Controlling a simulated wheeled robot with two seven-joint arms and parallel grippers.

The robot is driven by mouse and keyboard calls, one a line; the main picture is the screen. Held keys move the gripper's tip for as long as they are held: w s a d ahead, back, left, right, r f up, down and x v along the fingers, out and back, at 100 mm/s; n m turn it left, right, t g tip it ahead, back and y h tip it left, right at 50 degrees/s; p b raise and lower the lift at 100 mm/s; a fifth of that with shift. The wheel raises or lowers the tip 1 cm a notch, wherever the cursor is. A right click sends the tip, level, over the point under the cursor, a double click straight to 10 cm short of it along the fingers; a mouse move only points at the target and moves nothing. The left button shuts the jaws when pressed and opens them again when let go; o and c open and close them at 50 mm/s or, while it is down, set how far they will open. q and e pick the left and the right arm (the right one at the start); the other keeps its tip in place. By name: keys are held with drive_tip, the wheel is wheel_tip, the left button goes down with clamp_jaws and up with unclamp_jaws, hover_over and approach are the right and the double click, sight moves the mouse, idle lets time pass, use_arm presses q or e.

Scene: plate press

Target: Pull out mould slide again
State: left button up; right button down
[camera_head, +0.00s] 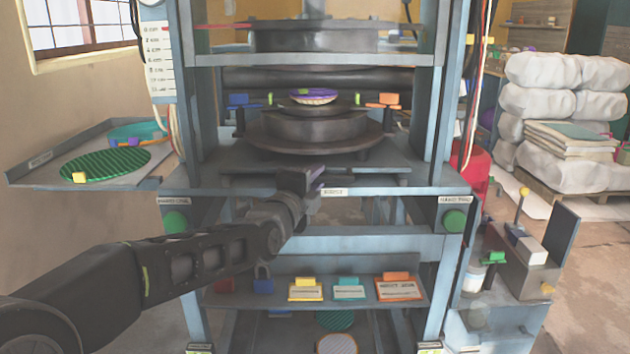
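The mould slide (375,179) shows as a flat dark grey plate at the front of the press opening. A round dark mould (310,130) on a wide disc stands above it, and a small purple-rimmed round piece (314,96) sits on top. My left gripper (314,178) reaches in from the lower left to the slide's front edge. It covers part of that edge, and its fingers are small and dark, so I cannot tell whether they are open, shut or touching. My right gripper is not in view.
The blue-grey press frame (452,110) stands on both sides. A side tray (40,170) at left holds a green striped disc (105,164). A lower shelf (435,292) holds several tagged items. Green buttons (454,221) flank the front. White sacks (540,105) lie at right.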

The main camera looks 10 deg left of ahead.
use_arm(q)
drive_tip(key=shift+c, duration=0.3)
clamp_jaws()
idle(1.0)
